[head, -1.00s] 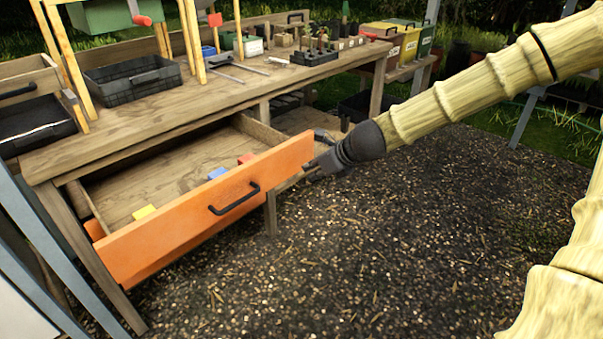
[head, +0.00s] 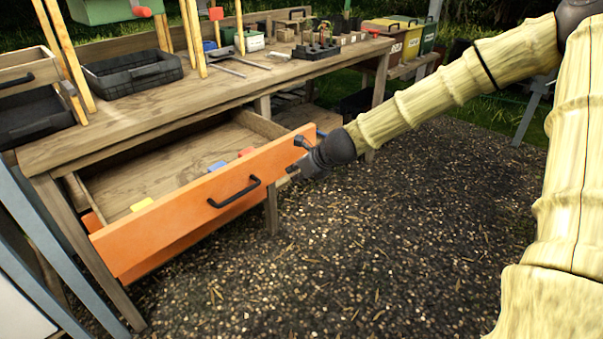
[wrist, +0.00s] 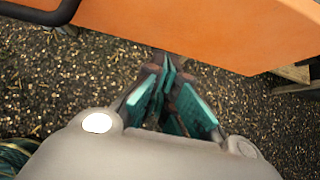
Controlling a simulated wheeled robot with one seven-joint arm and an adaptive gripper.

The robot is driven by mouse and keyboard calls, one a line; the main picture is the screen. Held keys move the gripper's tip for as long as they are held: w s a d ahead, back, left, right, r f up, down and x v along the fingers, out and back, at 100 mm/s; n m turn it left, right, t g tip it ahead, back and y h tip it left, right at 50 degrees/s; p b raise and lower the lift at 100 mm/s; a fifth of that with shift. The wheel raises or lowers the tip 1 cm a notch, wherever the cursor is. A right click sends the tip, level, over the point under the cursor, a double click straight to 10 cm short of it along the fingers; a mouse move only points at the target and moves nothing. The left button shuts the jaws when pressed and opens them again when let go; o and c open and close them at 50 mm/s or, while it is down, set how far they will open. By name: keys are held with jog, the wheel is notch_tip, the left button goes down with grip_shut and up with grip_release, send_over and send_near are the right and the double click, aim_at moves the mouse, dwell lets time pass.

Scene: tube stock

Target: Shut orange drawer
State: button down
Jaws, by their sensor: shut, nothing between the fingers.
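The orange drawer (head: 170,233) stands partly pulled out under the wooden workbench, with a black bar handle on its front. Blue, yellow and red blocks lie inside it. My gripper (head: 292,168) is shut and empty at the right end of the drawer front. In the head view I cannot tell whether it touches the front. In the wrist view the fingertips (wrist: 168,68) point toward the lower edge of the orange front (wrist: 215,30), and the handle (wrist: 45,12) shows at the top left.
The wooden workbench (head: 190,108) carries a black crate (head: 135,77) and a tray of small plants (head: 316,50). A bench leg (head: 271,205) stands below the drawer. Labelled bins (head: 400,38) stand at the back. The gravel floor (head: 370,250) in front is clear.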

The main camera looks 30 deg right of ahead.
aim_at(279, 172)
jog(key=shift+w+a+r, duration=0.1)
jog(key=shift+w+a, duration=0.2)
jog(key=shift+w, duration=0.5)
jog(key=shift+w+a, duration=0.3)
jog(key=shift+w, duration=0.45)
jog(key=shift+w, duration=0.1)
